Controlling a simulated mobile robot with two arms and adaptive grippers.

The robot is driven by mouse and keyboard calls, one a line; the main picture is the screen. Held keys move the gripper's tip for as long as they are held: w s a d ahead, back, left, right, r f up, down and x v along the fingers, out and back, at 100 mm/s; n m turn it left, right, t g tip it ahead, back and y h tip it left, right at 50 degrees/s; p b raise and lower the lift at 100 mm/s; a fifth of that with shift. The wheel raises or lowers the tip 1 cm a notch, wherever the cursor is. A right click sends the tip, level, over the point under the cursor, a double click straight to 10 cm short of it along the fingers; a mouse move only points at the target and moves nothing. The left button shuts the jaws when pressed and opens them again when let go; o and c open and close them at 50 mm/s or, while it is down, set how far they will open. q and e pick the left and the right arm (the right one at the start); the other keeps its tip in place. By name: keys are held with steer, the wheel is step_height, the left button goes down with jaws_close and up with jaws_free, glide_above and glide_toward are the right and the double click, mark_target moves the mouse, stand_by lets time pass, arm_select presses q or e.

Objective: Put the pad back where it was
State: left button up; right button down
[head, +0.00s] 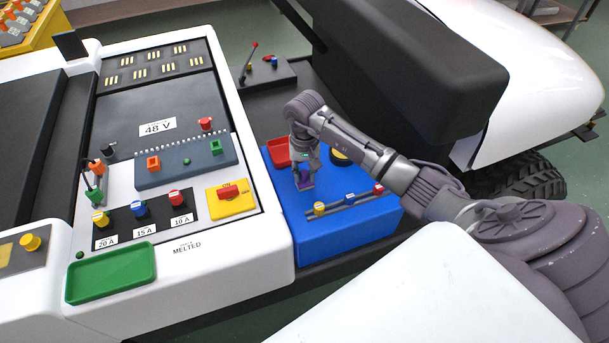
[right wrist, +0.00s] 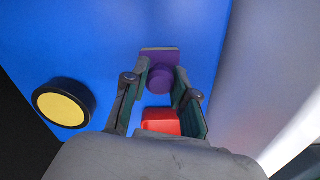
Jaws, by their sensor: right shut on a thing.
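My right gripper (head: 305,176) is over the blue surface of the cart, shut on a small purple piece (head: 305,181), which I take to be the pad. In the right wrist view the fingers (right wrist: 160,88) close around the purple piece's round knob (right wrist: 161,79). Its flat purple plate (right wrist: 160,55) has a tan edge and extends beyond the fingertips. I cannot tell whether the plate touches the blue surface (head: 295,226). A round yellow disc in a black ring (right wrist: 62,104) lies beside the gripper; it is partly hidden in the head view (head: 340,158). My left gripper is not in view.
A red tray (head: 279,152) sits on the blue surface; a red part (right wrist: 160,121) shows below the fingers. A rack with yellow, blue and red fuses (head: 349,199) stands close by. Left are a control panel (head: 130,92) and an empty green tray (head: 111,272).

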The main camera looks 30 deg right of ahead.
mark_target(304, 172)
steer(key=shift+r, duration=0.1)
steer(key=c, duration=0.9)
jaws_free()
steer(key=shift+r, duration=0.1)
step_height(304, 172, up, 12)
steer(key=p, duration=0.7)
steer(key=shift+a, duration=0.1)
